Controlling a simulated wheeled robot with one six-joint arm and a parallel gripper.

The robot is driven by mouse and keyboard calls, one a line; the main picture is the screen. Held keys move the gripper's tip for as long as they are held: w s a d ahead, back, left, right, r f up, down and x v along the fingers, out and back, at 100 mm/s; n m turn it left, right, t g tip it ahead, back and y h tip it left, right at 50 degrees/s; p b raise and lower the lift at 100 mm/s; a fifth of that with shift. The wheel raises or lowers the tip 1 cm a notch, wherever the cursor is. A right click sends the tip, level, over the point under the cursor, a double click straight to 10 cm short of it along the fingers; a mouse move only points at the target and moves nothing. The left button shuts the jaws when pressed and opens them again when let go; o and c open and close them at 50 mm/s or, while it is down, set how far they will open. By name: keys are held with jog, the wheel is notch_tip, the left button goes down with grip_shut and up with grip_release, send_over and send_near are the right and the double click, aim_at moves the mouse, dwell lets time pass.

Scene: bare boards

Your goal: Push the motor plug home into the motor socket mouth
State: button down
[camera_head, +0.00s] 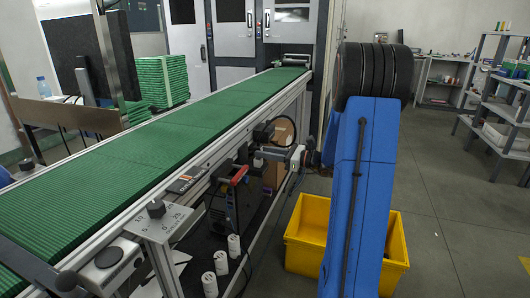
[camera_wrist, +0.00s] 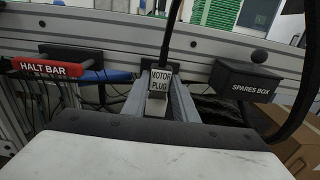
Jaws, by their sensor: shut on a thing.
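The motor plug (camera_wrist: 161,80), a small block with a white label reading MOTOR PLUG, sits between my gripper's two grey fingers in the wrist view. A black cable (camera_wrist: 172,35) runs up from near it. My gripper (camera_wrist: 160,100) is shut on the plug, close to the conveyor's aluminium side rail (camera_wrist: 215,47). In the head view my gripper (camera_head: 262,155) reaches left to the conveyor's side; the plug is too small to make out there. I cannot make out the motor socket mouth in either view, nor tell how far the plug is from it.
A red HALT BAR (camera_wrist: 55,69) is left of the plug and a dark SPARES BOX (camera_wrist: 247,80) right of it. A cardboard box (camera_wrist: 298,135) is at lower right. The green-belted conveyor (camera_head: 150,143) runs alongside. A yellow crate (camera_head: 304,255) stands on the floor.

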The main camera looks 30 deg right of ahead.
jog(key=shift+f, duration=0.45)
jog(key=c, duration=1.3)
grip_release()
jog(key=shift+c, duration=0.2)
jog(key=shift+s, duration=0.1)
jog(key=v, duration=1.7)
jog(key=shift+d+f, duration=0.1)
jog(key=shift+d, duration=0.05)
